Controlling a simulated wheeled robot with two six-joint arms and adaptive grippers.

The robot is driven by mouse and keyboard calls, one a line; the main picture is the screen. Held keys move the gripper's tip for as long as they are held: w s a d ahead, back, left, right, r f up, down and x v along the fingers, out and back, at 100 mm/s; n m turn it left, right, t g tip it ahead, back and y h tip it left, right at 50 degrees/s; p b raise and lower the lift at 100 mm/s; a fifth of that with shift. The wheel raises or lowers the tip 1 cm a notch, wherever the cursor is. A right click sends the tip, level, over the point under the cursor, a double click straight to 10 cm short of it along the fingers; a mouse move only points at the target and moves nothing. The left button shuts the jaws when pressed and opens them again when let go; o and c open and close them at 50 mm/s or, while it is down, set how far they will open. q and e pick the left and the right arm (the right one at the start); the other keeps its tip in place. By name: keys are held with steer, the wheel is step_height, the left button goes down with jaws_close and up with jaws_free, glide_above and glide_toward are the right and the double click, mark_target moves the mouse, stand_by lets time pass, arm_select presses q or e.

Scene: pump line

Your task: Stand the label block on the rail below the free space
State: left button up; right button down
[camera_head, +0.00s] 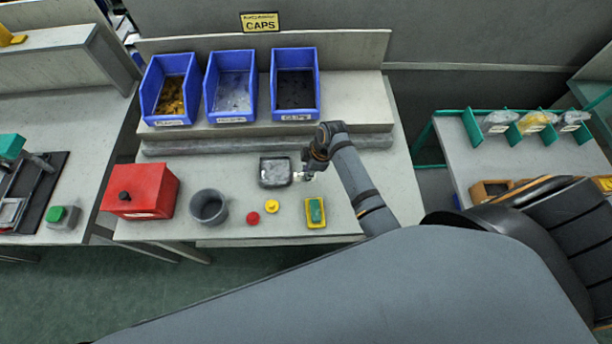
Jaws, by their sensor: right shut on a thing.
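My right gripper (299,176) is low over the middle of the bench, beside the right edge of a dark shallow dish (274,183). It is shut on a small pale piece, which looks like the label block; the fingers mostly hide it, and its lettering cannot be read. The grey rail (215,147) runs along the bench below the shelf, behind the gripper. Three blue bins (231,86) stand on the shelf above it, each with a label on its front. The shelf to the right of the bins is a free space (352,98). My left gripper is not in view.
On the bench stand a red box (142,192), a grey pot (209,207), a red cap (253,218), a yellow cap (272,206) and a yellow tray with a green piece (316,212). A CAPS sign (260,22) is on the back wall. The bench front is partly clear.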

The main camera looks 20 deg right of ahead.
steer(key=x, duration=0.3)
steer(key=shift+d+f, duration=0.2)
steer(key=shift+d, duration=0.1)
steer(key=shift+f, duration=0.1)
steer(key=shift+f, duration=0.1)
steer(key=c, duration=1.3)
jaws_free()
